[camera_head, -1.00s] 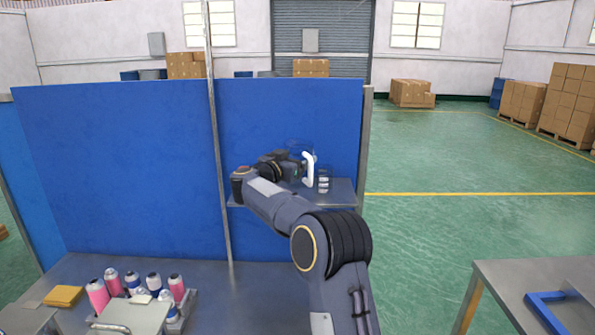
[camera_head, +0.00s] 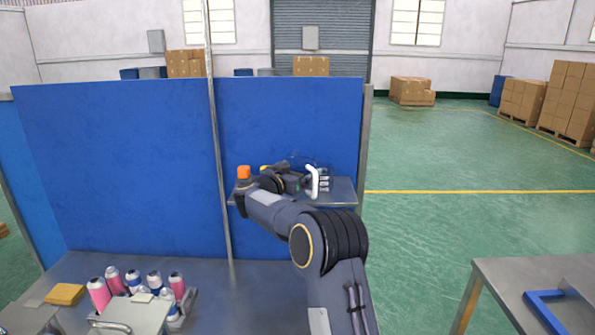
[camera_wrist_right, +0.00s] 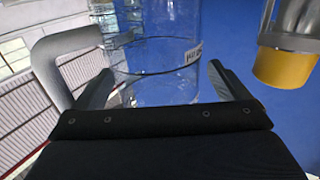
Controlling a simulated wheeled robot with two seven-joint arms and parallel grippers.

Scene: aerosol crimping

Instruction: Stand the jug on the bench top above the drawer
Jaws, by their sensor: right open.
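The clear jug with its pale handle (camera_head: 313,181) is at the small shelf on the blue partition in the head view. In the right wrist view the jug's clear body (camera_wrist_right: 160,68) fills the space ahead, with the handle (camera_wrist_right: 50,65) on the left. My right gripper (camera_wrist_right: 160,88) is open, its fingers on either side of the jug's body; whether they touch it I cannot tell. It also shows in the head view (camera_head: 296,181). The jug's base is hidden. The bench top (camera_head: 255,290) lies below. No drawer can be made out. My left gripper is out of view.
The shelf (camera_head: 343,189) also holds a dark banded item (camera_head: 324,181) close to the handle and an orange-topped item (camera_head: 243,172). A yellow-ended cylinder (camera_wrist_right: 287,66) is right of the jug in the wrist view. Several pink and blue cans (camera_head: 98,293) stand at the bench's left.

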